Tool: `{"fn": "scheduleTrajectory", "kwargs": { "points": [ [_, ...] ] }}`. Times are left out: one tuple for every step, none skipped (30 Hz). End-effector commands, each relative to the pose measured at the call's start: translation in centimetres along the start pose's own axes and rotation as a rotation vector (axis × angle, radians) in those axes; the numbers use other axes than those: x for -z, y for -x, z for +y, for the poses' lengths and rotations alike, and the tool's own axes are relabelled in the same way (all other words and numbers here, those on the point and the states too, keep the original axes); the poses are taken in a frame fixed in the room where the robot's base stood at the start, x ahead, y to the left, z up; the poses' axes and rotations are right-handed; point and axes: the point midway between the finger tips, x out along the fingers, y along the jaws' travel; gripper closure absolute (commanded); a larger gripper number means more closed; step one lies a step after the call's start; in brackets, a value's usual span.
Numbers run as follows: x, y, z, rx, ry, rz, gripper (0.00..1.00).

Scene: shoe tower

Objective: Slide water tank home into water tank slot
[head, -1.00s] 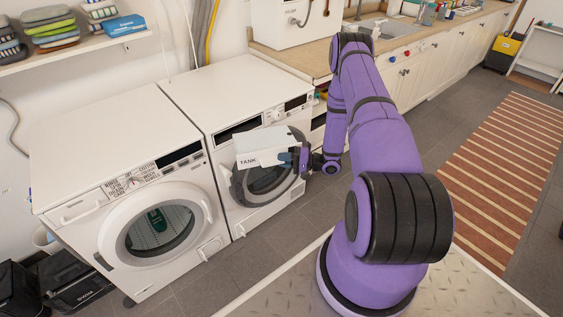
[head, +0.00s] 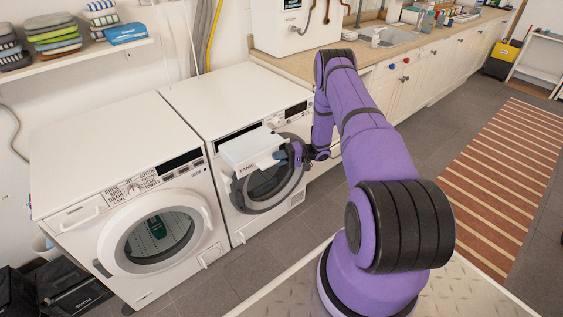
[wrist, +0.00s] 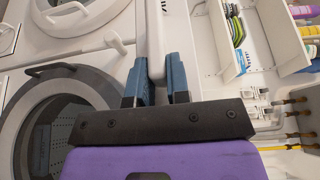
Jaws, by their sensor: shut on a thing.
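The water tank (head: 252,151) is a white box with TANK on its front face. It juts out from the front of the right-hand machine, above its round door. The water tank slot (head: 236,133) is a dark opening high on that front, and the tank's back end is close to it. I cannot tell whether that end is inside. My gripper (head: 288,156) is shut on the right part of the tank's front. In the wrist view both blue fingers (wrist: 157,76) flank a white part of the tank (wrist: 156,45). The tank hides part of the slot.
A second white machine (head: 120,170) with a closed round door stands on the left. The right machine's door (head: 272,188) is right below the tank. A counter with a sink (head: 385,37) runs behind my arm.

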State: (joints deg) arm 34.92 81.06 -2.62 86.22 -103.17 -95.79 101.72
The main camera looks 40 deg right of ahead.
Motion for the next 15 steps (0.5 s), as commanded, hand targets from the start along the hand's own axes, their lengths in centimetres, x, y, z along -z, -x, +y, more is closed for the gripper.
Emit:
{"fn": "scheduleTrajectory", "kwargs": {
  "points": [
    [0.26,-0.14,-0.03,0.001,0.002,0.000,1.00],
    [0.38,-0.19,-0.03,0.001,0.001,0.000,1.00],
    [0.53,-0.25,-0.04,0.001,0.001,0.000,1.00],
    [0.63,-0.29,-0.05,0.001,0.001,0.000,1.00],
    [0.72,-0.32,-0.05,0.001,0.001,0.000,1.00],
    [0.81,-0.35,-0.06,0.001,0.001,0.000,1.00],
    [0.85,-0.37,-0.06,0.001,0.001,0.000,1.00],
    [0.89,-0.39,-0.07,0.001,0.001,0.000,1.00],
    [0.92,-0.40,-0.07,0.001,0.001,0.000,1.00],
    [0.93,-0.41,-0.07,0.001,0.001,0.000,1.00],
    [0.94,-0.42,-0.07,0.001,0.001,0.000,1.00],
    [0.94,-0.42,-0.07,0.001,0.001,0.000,1.00],
    [0.94,-0.42,-0.07,0.001,0.001,0.000,1.00],
    [0.94,-0.41,-0.07,0.001,0.001,0.000,1.00],
    [0.93,-0.42,-0.07,0.001,0.001,0.000,1.00]
  ]
}}
